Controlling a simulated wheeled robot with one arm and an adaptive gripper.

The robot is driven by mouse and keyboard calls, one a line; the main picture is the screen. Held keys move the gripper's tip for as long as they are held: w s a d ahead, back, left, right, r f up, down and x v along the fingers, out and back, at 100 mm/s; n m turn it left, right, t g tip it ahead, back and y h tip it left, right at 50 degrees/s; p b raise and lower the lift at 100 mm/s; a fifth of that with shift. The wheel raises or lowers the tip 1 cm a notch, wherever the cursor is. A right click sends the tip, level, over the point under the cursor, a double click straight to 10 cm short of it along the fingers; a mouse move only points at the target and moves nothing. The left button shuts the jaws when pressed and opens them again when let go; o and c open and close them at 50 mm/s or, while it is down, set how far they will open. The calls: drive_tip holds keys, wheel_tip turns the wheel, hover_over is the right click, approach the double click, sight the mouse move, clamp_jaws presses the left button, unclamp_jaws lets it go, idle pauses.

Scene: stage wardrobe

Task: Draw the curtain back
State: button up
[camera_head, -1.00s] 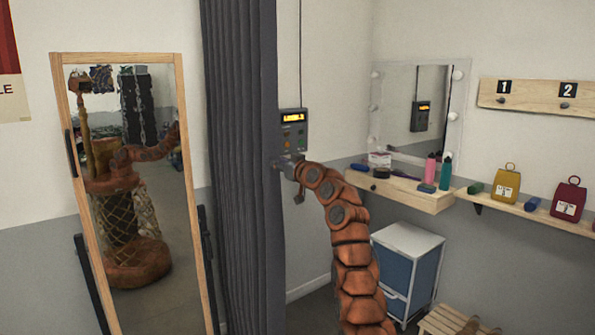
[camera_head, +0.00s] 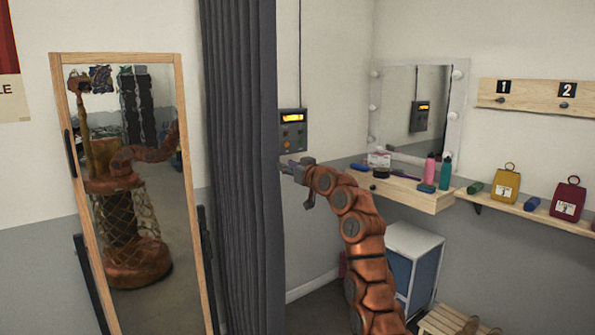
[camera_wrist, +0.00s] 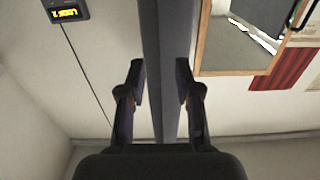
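The dark grey curtain (camera_head: 240,150) hangs in a narrow, pleated bundle between the standing mirror and the dressing corner. Its near edge (camera_wrist: 165,60) also shows as a grey band in the wrist view. My gripper (camera_head: 287,166) is at the curtain's right edge, around mid-height in the picture. In the wrist view its two fingers (camera_wrist: 163,85) are spread, one on each side of the band, with visible gaps. The fingers look open and do not appear to press on the cloth. Whether the cloth lies between the tips or beyond them is hard to tell.
A wood-framed mirror (camera_head: 190,240) stands left of the curtain. A wall control box (camera_head: 293,131) with a lit display is behind my gripper. A shelf (camera_head: 410,194) with bottles and a blue-fronted cabinet (camera_head: 425,275) stand to the right of the curtain.

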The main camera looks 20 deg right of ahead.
drive_tip(key=shift+v, duration=2.4)
drive_tip(key=shift+r, duration=0.1)
drive_tip(key=shift+a, duration=0.1)
